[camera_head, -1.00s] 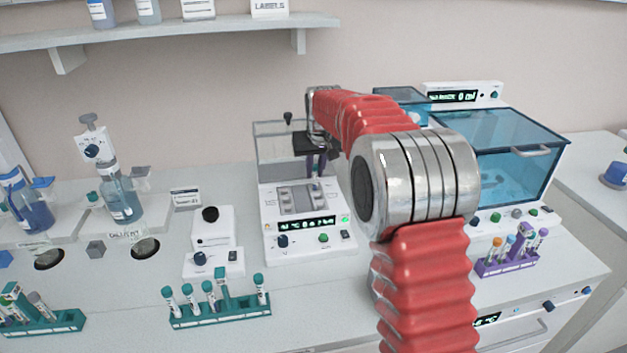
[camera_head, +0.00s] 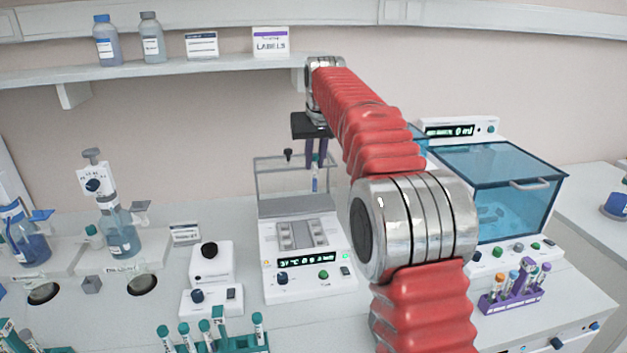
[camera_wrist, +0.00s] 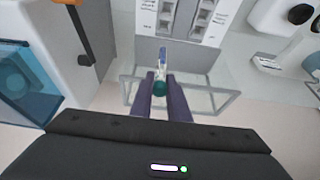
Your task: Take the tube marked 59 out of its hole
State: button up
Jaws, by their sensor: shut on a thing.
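My gripper (camera_head: 316,163) is shut on a teal-capped tube. In the wrist view, my two purple fingers (camera_wrist: 161,94) sit either side of its teal cap (camera_wrist: 160,87). The tube (camera_head: 316,182) hangs roughly upright below the fingers in the head view, with a white and blue label. No number can be read on it. The tube is in the air, apart from the white device (camera_head: 308,282) with its grey block (camera_head: 304,248). The block also shows in the wrist view (camera_wrist: 183,20); some of its slots look empty.
A clear upright guard (camera_head: 277,186) stands behind the block, close to the tube. A blue-lidded bath (camera_head: 500,165) is at right, with a purple rack (camera_head: 512,303) in front. A teal rack (camera_head: 240,346) is at the front. A shelf (camera_head: 200,66) runs along the wall.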

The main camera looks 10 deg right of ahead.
notch_tip(320, 180, up, 4)
jog(key=shift+f, duration=0.25)
jog(key=shift+r, duration=0.15)
jog(key=shift+s, duration=0.1)
dwell(0.5)
